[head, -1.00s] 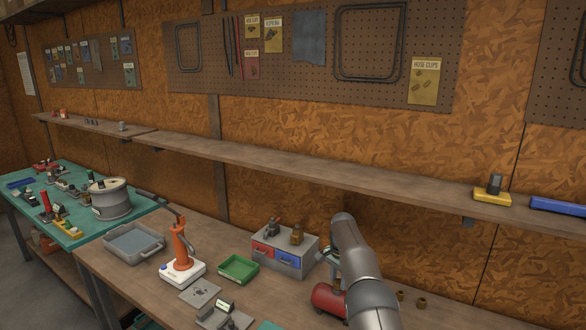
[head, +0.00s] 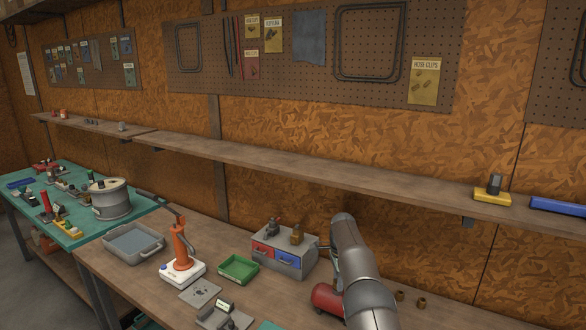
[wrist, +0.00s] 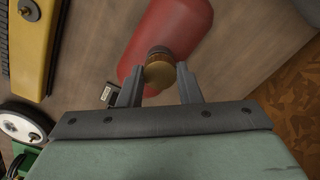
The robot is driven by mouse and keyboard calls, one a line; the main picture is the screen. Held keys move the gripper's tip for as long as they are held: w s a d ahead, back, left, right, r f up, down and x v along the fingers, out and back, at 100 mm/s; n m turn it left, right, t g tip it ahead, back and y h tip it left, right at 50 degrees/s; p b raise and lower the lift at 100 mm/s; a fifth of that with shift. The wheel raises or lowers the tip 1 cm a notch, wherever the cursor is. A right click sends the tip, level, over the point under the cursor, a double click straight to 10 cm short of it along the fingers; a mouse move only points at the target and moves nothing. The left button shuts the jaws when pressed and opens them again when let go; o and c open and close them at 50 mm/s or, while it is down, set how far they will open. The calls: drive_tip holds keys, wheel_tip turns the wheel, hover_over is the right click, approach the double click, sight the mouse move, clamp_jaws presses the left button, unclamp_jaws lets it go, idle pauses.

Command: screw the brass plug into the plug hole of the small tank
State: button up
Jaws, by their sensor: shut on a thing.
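The small tank is a red rounded cylinder (head: 327,297) on the bench, partly hidden behind my arm in the head view. In the wrist view the red tank (wrist: 190,28) lies just beyond my fingertips. My gripper (wrist: 160,78) is shut on the brass plug (wrist: 159,72), whose round brass head sits between the two fingers. A darker ring shows on the plug's far side, against the tank. The plug hole itself is hidden, and I cannot tell how deep the plug sits. In the head view my arm hides the gripper and plug.
A grey cabinet with red and blue drawers (head: 283,250) stands left of my arm. A green tray (head: 238,269) and an orange-handled device on a white base (head: 181,255) are further left. Small brass fittings (head: 421,302) lie to the right. A shelf (head: 300,172) runs above.

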drive_tip(key=m, duration=0.3)
drive_tip(key=shift+m, duration=0.4)
drive_tip(key=m, duration=0.4)
drive_tip(key=shift+m, duration=0.4)
drive_tip(key=o, duration=0.7)
drive_tip(key=shift+c, duration=0.2)
